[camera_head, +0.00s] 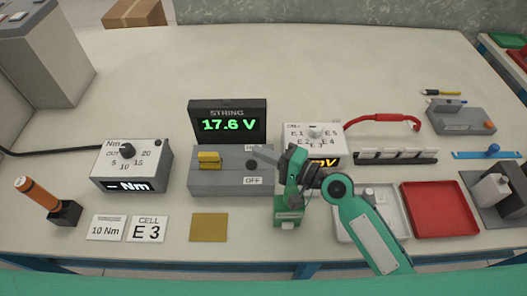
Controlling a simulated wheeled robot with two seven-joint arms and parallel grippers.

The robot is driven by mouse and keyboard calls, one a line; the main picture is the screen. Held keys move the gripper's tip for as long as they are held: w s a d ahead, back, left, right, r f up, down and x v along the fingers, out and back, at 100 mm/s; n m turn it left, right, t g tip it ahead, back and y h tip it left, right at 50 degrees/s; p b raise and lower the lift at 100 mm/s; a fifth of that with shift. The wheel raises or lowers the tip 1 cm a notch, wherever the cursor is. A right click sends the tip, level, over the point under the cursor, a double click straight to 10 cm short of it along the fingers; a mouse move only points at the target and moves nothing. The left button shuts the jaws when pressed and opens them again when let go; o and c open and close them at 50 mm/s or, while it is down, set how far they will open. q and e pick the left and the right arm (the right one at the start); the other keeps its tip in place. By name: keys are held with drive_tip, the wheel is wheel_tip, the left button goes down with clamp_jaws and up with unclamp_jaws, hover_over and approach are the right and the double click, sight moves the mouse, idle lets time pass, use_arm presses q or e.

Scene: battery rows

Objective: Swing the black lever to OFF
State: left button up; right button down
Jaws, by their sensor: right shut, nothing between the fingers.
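I take the black part for the lever's knob or pivot; the rest of the lever is hard to make out. A white OFF label (253,181) is on the box front below it. My right gripper (263,154) is shut and empty, its grey fingers just above and right of the black part. I cannot tell whether they touch it. The arm hides the box's right end. My left gripper is out of view.
A display (227,124) behind the box reads 17.6 V. A cell selector box (327,141) stands close behind my right wrist. A torque dial box (131,166) is at left, and a red tray (440,209) at right. A tan square (209,227) lies in front.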

drive_tip(key=shift+s+d+f, duration=0.1)
drive_tip(key=shift+d, duration=0.15)
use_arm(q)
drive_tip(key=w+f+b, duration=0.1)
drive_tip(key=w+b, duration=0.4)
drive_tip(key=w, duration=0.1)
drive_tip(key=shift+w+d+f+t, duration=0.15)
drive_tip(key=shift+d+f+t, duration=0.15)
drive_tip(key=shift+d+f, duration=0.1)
use_arm(e)
drive_tip(key=v, duration=1.3)
drive_tip(key=shift+d, duration=0.1)
